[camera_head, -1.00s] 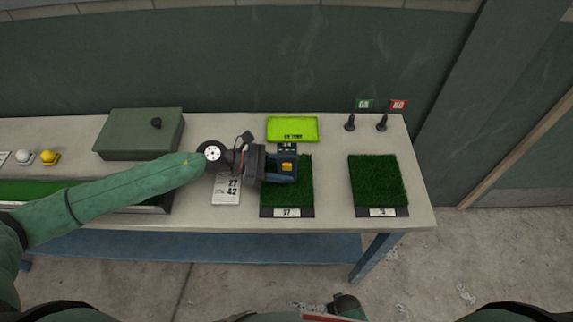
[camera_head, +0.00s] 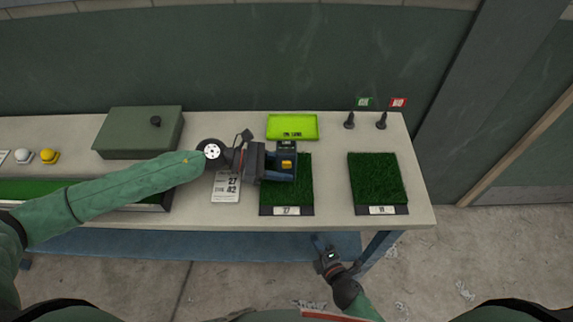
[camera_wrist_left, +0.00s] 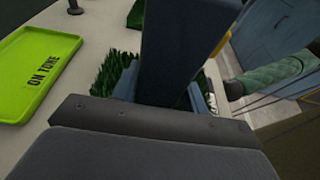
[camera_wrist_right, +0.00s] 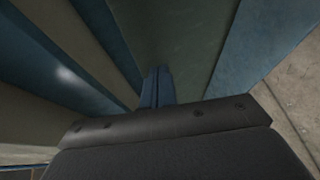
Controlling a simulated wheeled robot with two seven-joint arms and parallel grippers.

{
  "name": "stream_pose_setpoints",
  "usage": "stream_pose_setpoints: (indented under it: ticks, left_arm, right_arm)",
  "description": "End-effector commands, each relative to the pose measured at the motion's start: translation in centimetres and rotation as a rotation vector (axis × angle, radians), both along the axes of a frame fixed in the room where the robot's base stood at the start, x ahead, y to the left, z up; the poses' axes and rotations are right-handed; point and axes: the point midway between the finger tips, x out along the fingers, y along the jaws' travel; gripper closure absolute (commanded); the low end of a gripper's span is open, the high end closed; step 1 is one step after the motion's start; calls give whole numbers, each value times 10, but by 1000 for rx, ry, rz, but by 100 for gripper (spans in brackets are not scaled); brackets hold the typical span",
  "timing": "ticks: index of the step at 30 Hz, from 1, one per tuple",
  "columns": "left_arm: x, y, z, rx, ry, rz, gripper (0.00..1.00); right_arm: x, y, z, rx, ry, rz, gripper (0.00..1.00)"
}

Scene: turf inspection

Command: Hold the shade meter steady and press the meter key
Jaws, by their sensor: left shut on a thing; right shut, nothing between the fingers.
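The shade meter (camera_head: 287,147) is a dark blue device with a small display at its far end and a yellow meter key (camera_head: 286,164) on top. It is over the left turf sample (camera_head: 288,195); whether it touches the grass I cannot tell. My left gripper (camera_head: 278,164) is shut on the meter from the left. In the left wrist view the meter's dark body (camera_wrist_left: 185,50) fills the space between the fingers. My right gripper (camera_head: 319,242) is shut and empty, low in front of the table's front edge. Its closed fingers show in the right wrist view (camera_wrist_right: 157,88).
A second turf sample (camera_head: 377,180) lies at right. A lime tray (camera_head: 292,127) marked "ON TONE" is behind the meter. Two small flags, green (camera_head: 363,103) and red (camera_head: 398,102), stand at the back right. A printed card (camera_head: 226,188) and a green box (camera_head: 138,133) are at left.

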Motion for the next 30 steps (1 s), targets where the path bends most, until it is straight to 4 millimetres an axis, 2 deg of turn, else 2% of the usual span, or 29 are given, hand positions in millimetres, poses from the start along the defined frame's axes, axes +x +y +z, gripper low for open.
stream_pose_setpoints:
  ticks: [1,3,9,12,15,21,24,27,30]
  left_arm:
    - [0,0,0,0,0,0,69]
    - [0,0,0,0,0,0,69]
    - [0,0,0,0,0,0,69]
    - [0,0,0,0,0,0,69]
    - [0,0,0,0,0,0,69]
    - [0,0,0,0,0,0,69]
    - [0,0,0,0,0,0,69]
    - [0,0,0,0,0,0,69]
    - [0,0,0,0,0,0,69]
  right_arm:
    - [-5,11,17,-38,-60,60,100]
    - [-12,26,40,-97,-149,147,100]
    - [-43,67,101,-266,-408,385,100]
    - [-60,84,133,-336,-535,481,100]
    - [-66,96,171,-365,-632,513,100]
    - [-52,95,241,-316,-706,433,100]
    - [-45,90,265,-285,-718,389,100]
    - [-41,87,282,-262,-726,358,100]
    - [-39,84,290,-251,-729,342,100]
